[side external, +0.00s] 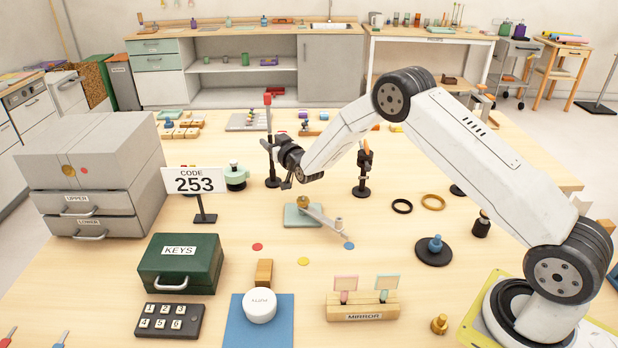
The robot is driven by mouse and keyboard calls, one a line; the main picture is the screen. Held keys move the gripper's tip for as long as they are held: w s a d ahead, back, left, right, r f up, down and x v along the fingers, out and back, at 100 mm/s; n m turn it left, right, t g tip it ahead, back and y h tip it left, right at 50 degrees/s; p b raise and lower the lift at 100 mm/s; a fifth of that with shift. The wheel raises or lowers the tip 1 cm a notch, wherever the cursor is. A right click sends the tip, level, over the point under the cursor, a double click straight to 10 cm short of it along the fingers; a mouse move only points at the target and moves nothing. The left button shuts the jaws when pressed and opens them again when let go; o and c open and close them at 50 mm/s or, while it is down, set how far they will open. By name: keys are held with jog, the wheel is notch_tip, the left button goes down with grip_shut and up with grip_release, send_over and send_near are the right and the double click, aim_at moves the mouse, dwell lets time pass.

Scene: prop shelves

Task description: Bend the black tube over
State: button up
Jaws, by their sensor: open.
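A thin upright black tube (269,126) with a red tip stands on a round black base left of centre in the side external view. It looks straight and upright. My gripper (277,164) is open beside the tube, with its fingers pointing left toward it at about mid-height. The fingers overlap the tube in this view, so I cannot tell whether they are around it or touching it.
A black stand with an orange part (363,170) is right of the gripper. A green plate with a lever (303,215) lies in front. The code sign (195,182), a teal-topped pot (235,177) and grey drawers (92,180) are to the left. A board with pegs (247,121) is behind.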

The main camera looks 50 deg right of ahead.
jog(key=shift+w+d, duration=0.15)
jog(key=shift+w, duration=0.5)
grip_shut()
dwell(1.2)
